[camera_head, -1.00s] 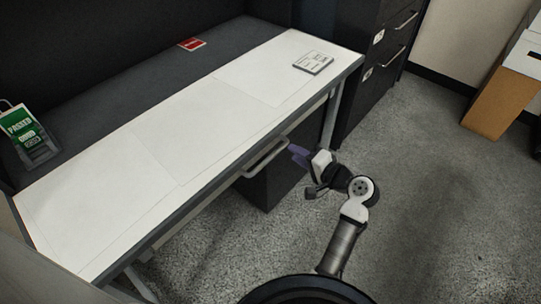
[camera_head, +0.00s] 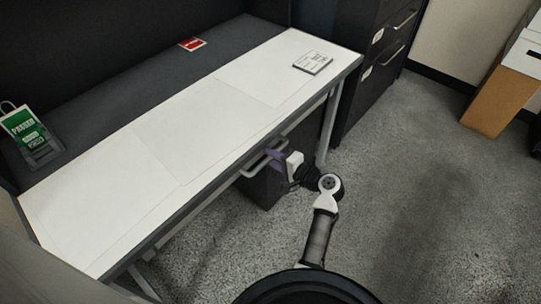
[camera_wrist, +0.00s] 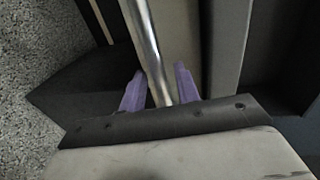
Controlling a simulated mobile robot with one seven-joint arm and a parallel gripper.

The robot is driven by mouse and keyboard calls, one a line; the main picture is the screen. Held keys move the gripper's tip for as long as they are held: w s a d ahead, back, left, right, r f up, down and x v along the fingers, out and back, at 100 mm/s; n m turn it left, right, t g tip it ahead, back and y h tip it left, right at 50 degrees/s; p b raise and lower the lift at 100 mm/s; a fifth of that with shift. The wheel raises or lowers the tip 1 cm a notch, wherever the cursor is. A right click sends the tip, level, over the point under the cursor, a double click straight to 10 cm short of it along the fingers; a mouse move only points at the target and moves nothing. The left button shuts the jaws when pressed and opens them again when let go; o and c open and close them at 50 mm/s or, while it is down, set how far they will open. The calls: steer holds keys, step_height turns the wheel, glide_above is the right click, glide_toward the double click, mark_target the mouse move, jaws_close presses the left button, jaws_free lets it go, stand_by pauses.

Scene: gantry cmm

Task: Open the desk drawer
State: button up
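The desk (camera_head: 205,135) has a white top and a thin drawer under its front edge. The drawer's grey bar handle (camera_head: 253,168) sticks out below the edge, and the drawer looks shut. My gripper (camera_head: 275,158) is at the right part of this handle. In the wrist view the metal handle (camera_wrist: 147,45) runs between the two purple fingers (camera_wrist: 159,88), one on each side. The fingers are apart, with what looks like a narrow gap to the bar. The drawer's inside is hidden.
A dark pedestal (camera_head: 262,189) stands under the desk, behind my gripper. A desk leg (camera_head: 329,125) and a black filing cabinet (camera_head: 365,95) are to the right. Grey carpet (camera_head: 430,190) is clear to the right.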

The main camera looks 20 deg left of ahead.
steer(key=shift+w+a+f, duration=0.1)
steer(key=shift+w+a, duration=0.05)
steer(key=shift+a, duration=0.35)
jaws_close()
steer(key=shift+d, duration=0.1)
